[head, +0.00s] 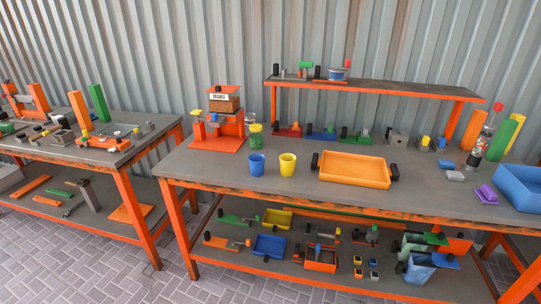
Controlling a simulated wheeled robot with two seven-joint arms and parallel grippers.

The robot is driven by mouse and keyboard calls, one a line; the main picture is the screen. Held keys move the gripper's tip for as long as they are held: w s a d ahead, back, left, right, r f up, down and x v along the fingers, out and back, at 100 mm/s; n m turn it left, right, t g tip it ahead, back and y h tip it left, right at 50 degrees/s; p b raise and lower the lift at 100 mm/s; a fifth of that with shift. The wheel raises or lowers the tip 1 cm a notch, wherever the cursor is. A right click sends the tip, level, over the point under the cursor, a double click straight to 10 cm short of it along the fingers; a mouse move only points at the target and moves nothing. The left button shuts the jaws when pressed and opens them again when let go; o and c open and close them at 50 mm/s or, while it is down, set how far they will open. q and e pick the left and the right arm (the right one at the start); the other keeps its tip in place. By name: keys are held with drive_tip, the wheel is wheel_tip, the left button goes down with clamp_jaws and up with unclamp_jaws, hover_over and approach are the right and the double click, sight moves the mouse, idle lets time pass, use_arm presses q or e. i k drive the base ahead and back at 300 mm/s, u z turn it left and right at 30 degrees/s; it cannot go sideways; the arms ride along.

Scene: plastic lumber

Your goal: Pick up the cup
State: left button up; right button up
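A blue cup (257,165) stands upright on the grey top of the orange-framed workbench (222,176), left of the middle. A yellow cup (288,165) stands upright just to its right, with a small gap between them. A green container (256,142), which may also be a cup, stands behind the blue cup. No gripper is near any of them, and neither of my grippers shows in the head view.
An orange tray (354,181) with black handles lies right of the yellow cup. An orange press-like machine (218,130) stands to the left behind. A raised shelf (370,86) spans the back. A blue bin (520,187) sits at the right. The bench front before the cups is clear.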

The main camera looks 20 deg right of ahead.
sight(287, 165)
drive_tip(key=u, duration=0.5)
drive_tip(key=i, duration=0.85)
drive_tip(key=u, duration=0.45)
drive_tip(key=i, duration=0.85)
drive_tip(key=z, duration=1)
drive_tip(key=i, duration=0.75)
drive_tip(key=z, duration=0.95)
drive_tip(key=k, duration=0.45)
drive_tip(key=z, duration=1.25)
drive_tip(key=i, duration=0.55)
drive_tip(key=u, duration=0.25)
